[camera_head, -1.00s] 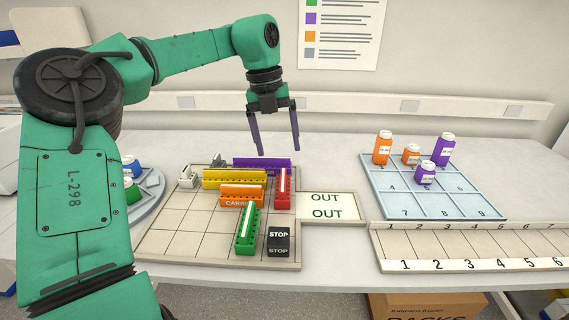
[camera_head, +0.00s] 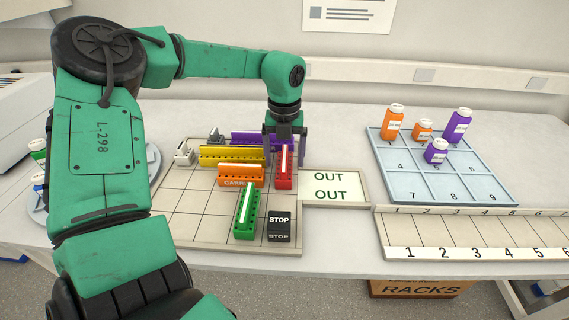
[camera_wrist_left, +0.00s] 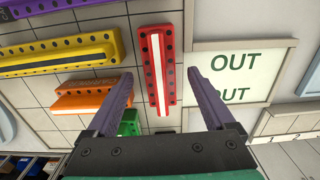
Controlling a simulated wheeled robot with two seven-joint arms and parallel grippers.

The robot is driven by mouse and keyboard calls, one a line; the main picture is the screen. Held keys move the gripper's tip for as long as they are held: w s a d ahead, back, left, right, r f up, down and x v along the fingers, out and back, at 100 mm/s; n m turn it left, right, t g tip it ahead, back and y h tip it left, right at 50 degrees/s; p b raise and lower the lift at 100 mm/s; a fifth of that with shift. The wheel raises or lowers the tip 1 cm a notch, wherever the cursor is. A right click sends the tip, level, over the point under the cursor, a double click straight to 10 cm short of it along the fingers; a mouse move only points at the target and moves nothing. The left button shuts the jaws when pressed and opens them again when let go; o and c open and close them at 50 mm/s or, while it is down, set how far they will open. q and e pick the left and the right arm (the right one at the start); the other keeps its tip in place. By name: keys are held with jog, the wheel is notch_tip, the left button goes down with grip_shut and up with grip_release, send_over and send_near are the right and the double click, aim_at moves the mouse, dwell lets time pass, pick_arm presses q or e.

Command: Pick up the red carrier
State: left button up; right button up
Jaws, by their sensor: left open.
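The red carrier (camera_head: 284,168) is a narrow red block with a white stripe on top and a row of dark holes on each side. It stands on the gridded board (camera_head: 187,218) beside the OUT panel. My left gripper (camera_head: 286,158) is open above it, pointing down. In the left wrist view the red carrier (camera_wrist_left: 158,70) lies lengthwise ahead of the gap between the two purple fingers (camera_wrist_left: 157,90), one finger to either side. The fingers appear apart from it. My right gripper is not in view.
Orange (camera_head: 240,175), yellow (camera_head: 231,155), purple (camera_head: 248,137) and green (camera_head: 246,212) carriers stand close by on the board. A black STOP block (camera_head: 279,226) is in front. The OUT panel (camera_head: 345,187) is at the right. A blue tray (camera_head: 470,188) holds bottles.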

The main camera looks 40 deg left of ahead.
pick_arm(q)
jog(key=shift+f, duration=0.3)
jog(key=shift+c, duration=0.6)
grip_shut()
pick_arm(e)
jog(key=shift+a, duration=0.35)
pick_arm(q)
jog(key=shift+r, duration=0.1)
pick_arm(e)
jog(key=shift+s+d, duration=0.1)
